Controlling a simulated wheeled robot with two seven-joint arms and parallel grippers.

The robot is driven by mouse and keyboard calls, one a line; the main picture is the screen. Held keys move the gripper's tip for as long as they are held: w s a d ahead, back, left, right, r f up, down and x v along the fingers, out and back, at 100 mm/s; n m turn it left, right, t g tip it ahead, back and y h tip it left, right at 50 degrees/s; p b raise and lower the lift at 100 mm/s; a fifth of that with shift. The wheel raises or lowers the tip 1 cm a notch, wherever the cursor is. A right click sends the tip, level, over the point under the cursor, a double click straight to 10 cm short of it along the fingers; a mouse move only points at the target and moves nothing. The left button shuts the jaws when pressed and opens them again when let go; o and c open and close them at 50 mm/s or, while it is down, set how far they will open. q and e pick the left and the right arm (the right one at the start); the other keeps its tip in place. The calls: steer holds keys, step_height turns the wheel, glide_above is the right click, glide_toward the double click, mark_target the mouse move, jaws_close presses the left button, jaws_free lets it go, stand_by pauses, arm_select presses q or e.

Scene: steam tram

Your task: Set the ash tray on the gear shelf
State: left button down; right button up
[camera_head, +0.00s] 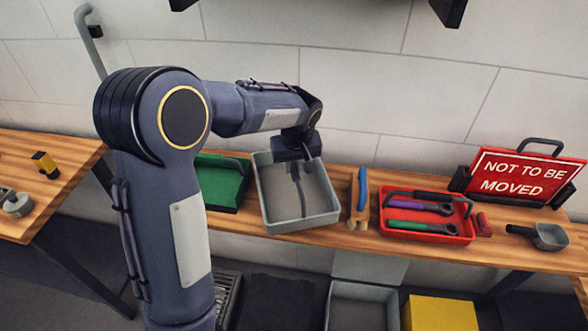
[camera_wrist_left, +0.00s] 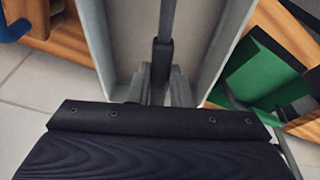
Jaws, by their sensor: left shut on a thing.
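The ash tray looks to be the grey rectangular tray (camera_head: 328,214), at the middle of the wooden shelf (camera_head: 352,236) along the wall. A dark bar-like handle runs across its inside. My left gripper (camera_head: 302,162) is shut on this handle at the tray's far side. In the left wrist view the tray (camera_wrist_left: 210,50) lies under the jaws (camera_wrist_left: 155,82), with the handle running away between them. The tray is over the shelf, near its front edge; I cannot tell whether it touches the wood. My right gripper is not in view.
A green tray (camera_head: 222,185) sits close on the left. On the right are a blue-handled brush (camera_head: 360,190), a red tray (camera_head: 440,232) of tools, a red sign (camera_head: 520,175) and a grey scoop (camera_head: 550,236). A grey bin (camera_head: 360,290) and yellow box (camera_head: 440,313) stand below.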

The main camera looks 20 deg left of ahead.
arm_select(q)
steer(key=shift+s+x, duration=0.2)
steer(key=shift+x, duration=0.85)
steer(key=shift+d+f, duration=0.15)
steer(key=c, duration=1.8)
jaws_free()
steer(key=shift+f, duration=0.15)
steer(key=o, duration=0.5)
